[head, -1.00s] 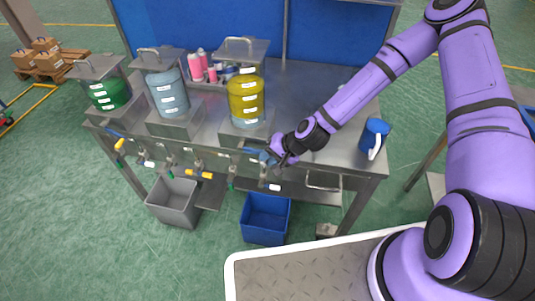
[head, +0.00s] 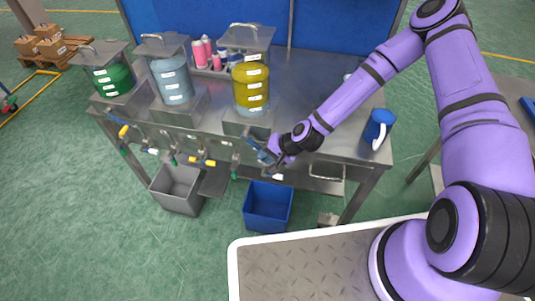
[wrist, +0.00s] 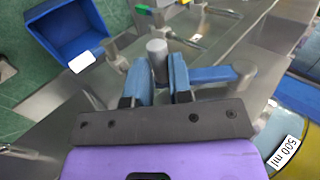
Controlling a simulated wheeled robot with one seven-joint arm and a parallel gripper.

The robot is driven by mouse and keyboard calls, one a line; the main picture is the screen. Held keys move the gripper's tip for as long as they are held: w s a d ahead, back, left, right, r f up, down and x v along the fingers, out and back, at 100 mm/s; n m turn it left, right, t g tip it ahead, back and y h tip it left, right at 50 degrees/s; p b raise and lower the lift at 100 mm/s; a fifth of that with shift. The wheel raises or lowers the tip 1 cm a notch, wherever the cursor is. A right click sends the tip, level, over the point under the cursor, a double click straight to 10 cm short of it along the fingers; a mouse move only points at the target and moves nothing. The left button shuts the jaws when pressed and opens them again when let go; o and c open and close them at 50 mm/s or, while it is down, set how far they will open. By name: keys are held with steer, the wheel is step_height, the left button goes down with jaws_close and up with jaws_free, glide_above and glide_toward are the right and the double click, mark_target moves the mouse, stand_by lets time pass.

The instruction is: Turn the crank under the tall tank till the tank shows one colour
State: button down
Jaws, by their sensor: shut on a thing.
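The tall tank (head: 251,88) stands at the right of the tank row, with a metal lid and handle. It is yellow for most of its height, with a pale grey-blue band at the bottom. The crank under it has a blue arm (wrist: 213,75), a grey hub (wrist: 245,73) and a grey upright knob (wrist: 157,48). My gripper (head: 268,158) is at the bench's front edge below the tank. In the wrist view its blue fingers (wrist: 160,80) are shut on the knob, one on each side. Part of the tank, with a 500 ml label, shows at lower right there.
A green tank (head: 111,77) and a pale blue-grey tank (head: 172,80) stand to the left. Taps line the bench front. A blue bin (head: 267,207) and a grey bin (head: 177,188) sit below.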

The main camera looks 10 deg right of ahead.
steer(key=shift+s+d+f, duration=0.35)
steer(key=shift+d+f, duration=0.05)
steer(key=shift+f, duration=0.1)
steer(key=c, duration=1)
jaws_free()
steer(key=shift+d, duration=0.1)
steer(key=shift+c, duration=0.2)
steer(key=shift+w, duration=0.1)
steer(key=shift+w+r, duration=0.15)
steer(key=v, duration=1)
steer(key=shift+r, duration=0.35)
